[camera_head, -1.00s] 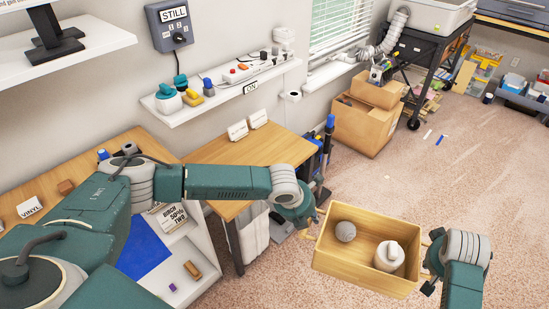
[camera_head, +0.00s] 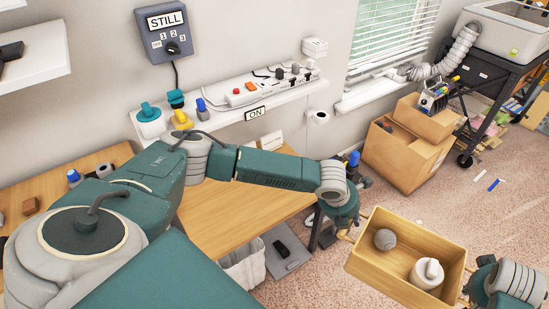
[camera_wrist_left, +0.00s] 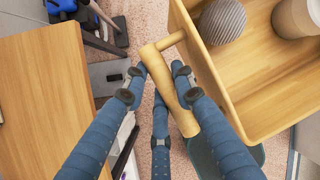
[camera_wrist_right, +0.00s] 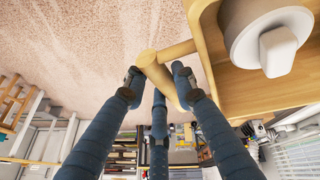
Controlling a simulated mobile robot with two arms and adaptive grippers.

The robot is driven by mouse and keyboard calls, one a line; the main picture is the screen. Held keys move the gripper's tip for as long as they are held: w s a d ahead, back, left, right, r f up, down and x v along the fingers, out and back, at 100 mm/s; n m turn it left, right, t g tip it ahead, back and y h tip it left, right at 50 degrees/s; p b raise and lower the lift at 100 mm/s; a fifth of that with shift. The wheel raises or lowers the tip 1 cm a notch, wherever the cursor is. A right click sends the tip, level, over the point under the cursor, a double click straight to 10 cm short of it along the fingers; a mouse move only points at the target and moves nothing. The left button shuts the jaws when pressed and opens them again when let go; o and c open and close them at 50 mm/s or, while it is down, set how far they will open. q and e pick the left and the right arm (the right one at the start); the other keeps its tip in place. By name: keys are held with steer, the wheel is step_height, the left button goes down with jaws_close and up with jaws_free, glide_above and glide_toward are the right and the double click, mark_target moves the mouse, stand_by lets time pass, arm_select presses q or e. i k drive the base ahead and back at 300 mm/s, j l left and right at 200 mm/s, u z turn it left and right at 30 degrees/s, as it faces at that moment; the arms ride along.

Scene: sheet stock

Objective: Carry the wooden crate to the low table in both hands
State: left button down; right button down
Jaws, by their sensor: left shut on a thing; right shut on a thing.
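The wooden crate (camera_head: 366,274) hangs above the carpet between my two grippers in the head view, roughly level. A grey striped ball (camera_head: 385,239) and a white lidded container (camera_head: 427,273) are inside it. My left gripper (camera_wrist_left: 168,85) is shut on the crate's left handle (camera_wrist_left: 184,112), a wooden bar, in the left wrist view. My right gripper (camera_wrist_right: 160,80) is shut on the other handle (camera_wrist_right: 162,78) in the right wrist view. In the head view, my right gripper's fingers are mostly hidden at the lower right edge.
A wooden table (camera_head: 240,206) stands against the wall, left of the crate. Cardboard boxes (camera_head: 405,158) stand on the carpet behind it. A wheeled dark stand (camera_head: 490,85) is at the back right. A wall shelf (camera_head: 280,104) holds switches and a power strip.

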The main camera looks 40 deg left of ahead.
mark_target(277, 193)
steer(key=i+u, duration=0.1)
steer(key=i, duration=0.95)
steer(key=i+l+u, duration=0.1)
steer(key=u, duration=1.75)
